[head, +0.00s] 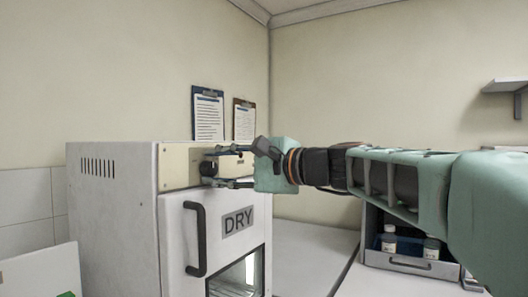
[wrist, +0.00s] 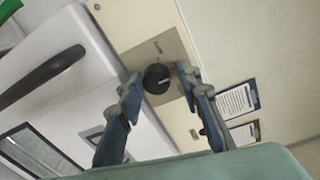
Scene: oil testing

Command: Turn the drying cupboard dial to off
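The drying cupboard (head: 115,215) is a white box with a "DRY" label on its door and a cream control panel (head: 175,168) above the door. The dial (wrist: 157,78) is a round black knob with a pale pointer mark, on a grey plate with small lettering too blurred to read. In the head view the dial (head: 208,167) shows at the panel, partly among my fingers. My gripper (wrist: 157,85) is open, with one finger on each side of the dial. I cannot tell whether the fingers touch it.
The cupboard's black door handle (head: 195,240) stands out below the panel. Two clipboards (head: 208,114) hang on the wall behind. A shelf unit with bottles (head: 389,239) stands at the right under my arm. Bare bench top (head: 305,255) lies between.

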